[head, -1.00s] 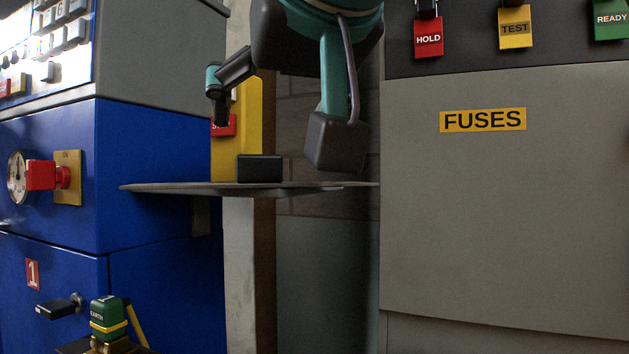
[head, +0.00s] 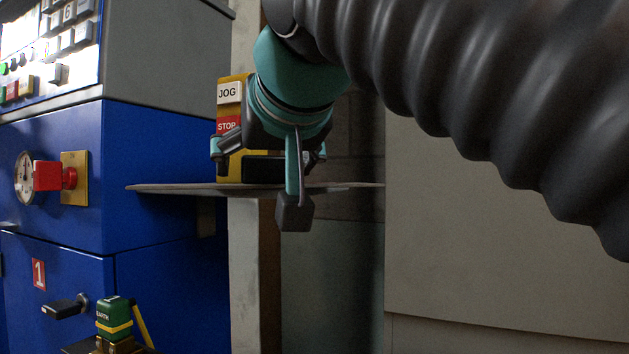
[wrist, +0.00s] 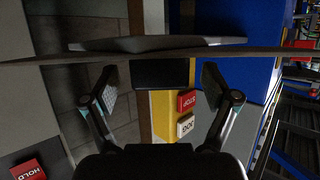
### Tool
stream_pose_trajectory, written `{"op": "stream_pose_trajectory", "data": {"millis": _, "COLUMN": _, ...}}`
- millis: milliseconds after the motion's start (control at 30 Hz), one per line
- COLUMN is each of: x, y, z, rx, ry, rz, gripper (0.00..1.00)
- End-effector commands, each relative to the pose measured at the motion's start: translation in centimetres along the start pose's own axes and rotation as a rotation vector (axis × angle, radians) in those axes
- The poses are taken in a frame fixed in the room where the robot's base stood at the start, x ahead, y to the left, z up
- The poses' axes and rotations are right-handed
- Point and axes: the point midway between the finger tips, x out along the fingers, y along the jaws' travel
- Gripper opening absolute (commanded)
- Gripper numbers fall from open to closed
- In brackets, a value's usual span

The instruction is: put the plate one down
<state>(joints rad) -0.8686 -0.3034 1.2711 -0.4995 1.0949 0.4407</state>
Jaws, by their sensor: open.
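A red plate marked 1 (head: 38,274) is on the lower blue cabinet at the left of the head view. A dark rectangular block (head: 262,172) stands on a thin grey shelf (head: 160,189), in front of a yellow box (head: 229,124) with JOG and STOP labels. My gripper (head: 270,163) is at the shelf, its fingers open on either side of the block. In the wrist view, the block (wrist: 160,73) lies between the spread fingertips of my gripper (wrist: 158,82), with gaps at both sides. My arm covers part of the yellow box.
The shelf edge (wrist: 260,53) crosses the wrist view close by. A red knob (head: 50,177) and a black handle (head: 64,307) stick out from the blue cabinet. A green EARTH piece (head: 114,318) stands low at left. A grey cabinet (head: 480,260) fills the right.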

Motion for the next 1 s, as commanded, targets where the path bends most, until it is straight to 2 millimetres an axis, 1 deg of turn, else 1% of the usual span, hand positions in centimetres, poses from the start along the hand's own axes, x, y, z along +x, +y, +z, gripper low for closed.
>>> {"op": "stream_pose_trajectory", "data": {"millis": 100, "x": 0.51, "y": 0.01, "z": 0.01, "rx": 0.0, "ry": -0.001, "rz": -0.001, "gripper": 0.86}}
{"op": "stream_pose_trajectory", "data": {"millis": 300, "x": 0.53, "y": -0.01, "z": 0.01, "rx": 0.0, "ry": 0.0, "rz": -0.001, "gripper": 0.86}}
{"op": "stream_pose_trajectory", "data": {"millis": 367, "x": 0.52, "y": -0.01, "z": 0.0, "rx": 0.0, "ry": 0.0, "rz": -0.001, "gripper": 0.71}}
{"op": "stream_pose_trajectory", "data": {"millis": 400, "x": 0.52, "y": -0.01, "z": 0.0, "rx": 0.0, "ry": 0.0, "rz": -0.001, "gripper": 0.61}}
{"op": "stream_pose_trajectory", "data": {"millis": 467, "x": 0.51, "y": -0.01, "z": 0.0, "rx": 0.0, "ry": 0.0, "rz": -0.001, "gripper": 0.46}}
{"op": "stream_pose_trajectory", "data": {"millis": 500, "x": 0.51, "y": -0.01, "z": 0.0, "rx": 0.0, "ry": 0.0, "rz": -0.001, "gripper": 0.36}}
{"op": "stream_pose_trajectory", "data": {"millis": 567, "x": 0.51, "y": 0.0, "z": 0.0, "rx": 0.0, "ry": 0.0, "rz": -0.001, "gripper": 0.21}}
{"op": "stream_pose_trajectory", "data": {"millis": 600, "x": 0.51, "y": -0.01, "z": 0.0, "rx": 0.0, "ry": 0.0, "rz": -0.001, "gripper": 0.11}}
{"op": "stream_pose_trajectory", "data": {"millis": 633, "x": 0.47, "y": 0.01, "z": -0.05, "rx": 0.0, "ry": 0.001, "rz": -0.001, "gripper": 0.11}}
{"op": "stream_pose_trajectory", "data": {"millis": 667, "x": 0.47, "y": 0.01, "z": -0.05, "rx": 0.0, "ry": 0.001, "rz": -0.001, "gripper": 0.04}}
{"op": "stream_pose_trajectory", "data": {"millis": 867, "x": 0.45, "y": 0.0, "z": -0.11, "rx": 0.0, "ry": 0.001, "rz": -0.001, "gripper": 0.03}}
{"op": "stream_pose_trajectory", "data": {"millis": 1000, "x": 0.25, "y": -0.01, "z": -0.65, "rx": 0.0, "ry": 0.002, "rz": -0.001, "gripper": 0.03}}
